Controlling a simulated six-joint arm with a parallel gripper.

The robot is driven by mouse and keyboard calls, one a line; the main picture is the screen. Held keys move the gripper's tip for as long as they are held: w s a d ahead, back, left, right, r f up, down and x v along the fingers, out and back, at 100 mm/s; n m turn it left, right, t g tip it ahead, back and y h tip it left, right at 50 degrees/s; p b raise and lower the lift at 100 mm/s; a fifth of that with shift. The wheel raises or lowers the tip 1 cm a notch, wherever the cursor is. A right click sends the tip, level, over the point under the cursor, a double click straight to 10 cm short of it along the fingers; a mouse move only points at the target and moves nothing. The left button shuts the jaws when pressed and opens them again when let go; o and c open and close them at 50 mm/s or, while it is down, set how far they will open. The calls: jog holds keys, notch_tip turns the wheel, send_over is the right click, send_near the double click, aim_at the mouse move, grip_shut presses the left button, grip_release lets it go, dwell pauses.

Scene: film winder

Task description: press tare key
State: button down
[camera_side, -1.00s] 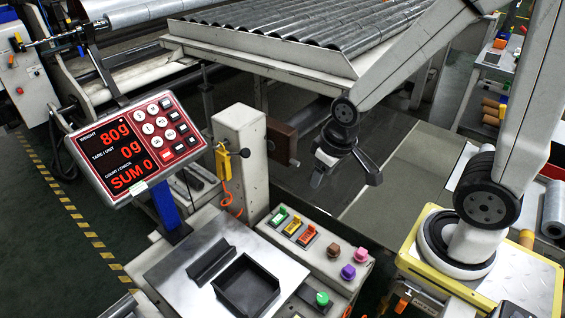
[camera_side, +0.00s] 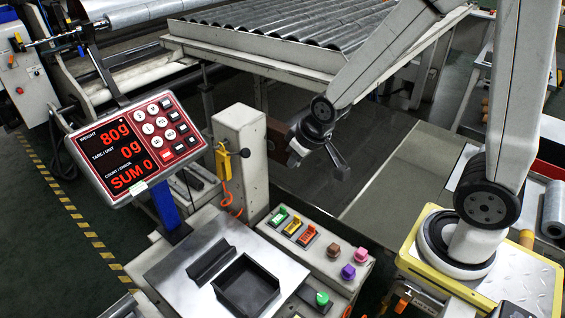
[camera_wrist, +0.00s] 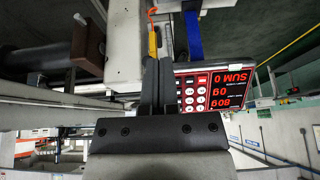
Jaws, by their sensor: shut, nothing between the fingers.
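The scale display (camera_side: 128,146) is a red-faced panel on a blue post at the left in the side view. It reads 80g, 0g and SUM 0. Its keypad (camera_side: 162,133) has several white, red and dark round and square keys; I cannot read which is the tare key. My gripper (camera_side: 344,173) is in the air right of the grey column, well apart from the panel. In the wrist view my gripper's fingers (camera_wrist: 157,85) are together and empty. The display (camera_wrist: 231,90) appears upside down there, beyond and to the right of the fingers.
A grey column (camera_side: 240,160) with a yellow hanging device (camera_side: 224,162) stands between my gripper and the display. A black tray (camera_side: 246,284) sits on the metal scale plate (camera_side: 175,262). A button box (camera_side: 325,247) is right of it. A roller table (camera_side: 270,62) is behind.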

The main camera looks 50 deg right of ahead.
jog(key=w+a+t, duration=0.2)
jog(key=w+t, duration=1)
jog(key=w, duration=1.5)
jog(key=shift+a+r, duration=0.35)
jog(key=shift+w, duration=0.2)
send_near(173, 112)
jog(key=shift+w+r, duration=0.6)
jog(key=shift+w, duration=0.2)
jog(key=shift+w+r, duration=0.55)
jog(key=shift+w, duration=0.3)
jog(key=shift+w+f, duration=1.5)
